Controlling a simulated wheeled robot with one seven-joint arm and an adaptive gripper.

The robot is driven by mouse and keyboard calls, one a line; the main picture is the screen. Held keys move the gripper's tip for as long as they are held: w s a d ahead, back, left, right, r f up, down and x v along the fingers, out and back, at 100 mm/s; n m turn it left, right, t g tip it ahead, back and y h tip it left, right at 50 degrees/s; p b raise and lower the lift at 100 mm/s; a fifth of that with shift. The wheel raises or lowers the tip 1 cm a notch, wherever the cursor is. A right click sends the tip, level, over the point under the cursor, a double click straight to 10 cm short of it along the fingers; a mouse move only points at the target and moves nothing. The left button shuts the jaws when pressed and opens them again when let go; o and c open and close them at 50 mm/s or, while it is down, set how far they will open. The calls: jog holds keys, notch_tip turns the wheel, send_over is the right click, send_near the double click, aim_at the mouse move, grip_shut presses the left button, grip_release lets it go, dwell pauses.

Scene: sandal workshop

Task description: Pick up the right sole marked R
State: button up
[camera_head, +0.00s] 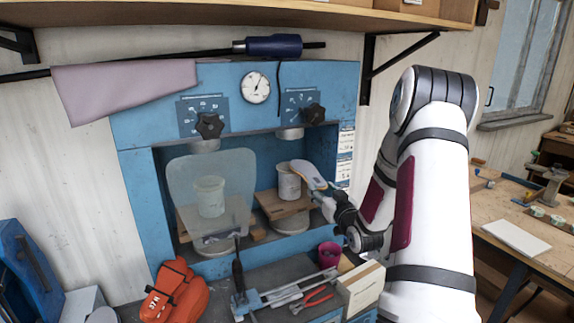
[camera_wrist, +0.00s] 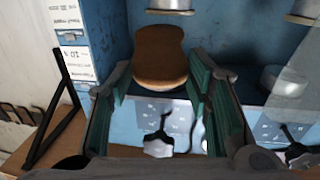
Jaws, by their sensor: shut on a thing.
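The sole (camera_head: 308,174) is in front of the right bay of the blue press, with a pale face and a tan edge in the head view. In the wrist view the sole (camera_wrist: 160,58) shows as a brown rounded shape, its near end between the green-padded fingers. My gripper (camera_head: 323,198) is shut on it; the fingers also show in the wrist view (camera_wrist: 160,82). The sole looks tilted and raised beside a whitish cylindrical form (camera_head: 289,184). I cannot read an R mark on it.
The blue press (camera_head: 135,190) surrounds both bays. A clear guard (camera_head: 240,165) covers the left bay. A wooden board (camera_head: 283,205) lies under the right form. In front are an orange bag (camera_head: 174,292), a magenta cup (camera_head: 329,254), red-handled pliers (camera_head: 318,296) and a box (camera_head: 362,286).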

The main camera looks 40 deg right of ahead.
jog(key=shift+d+v, duration=0.2)
jog(key=shift+v, duration=1)
jog(key=shift+d+v, duration=0.15)
jog(key=shift+v, duration=1.05)
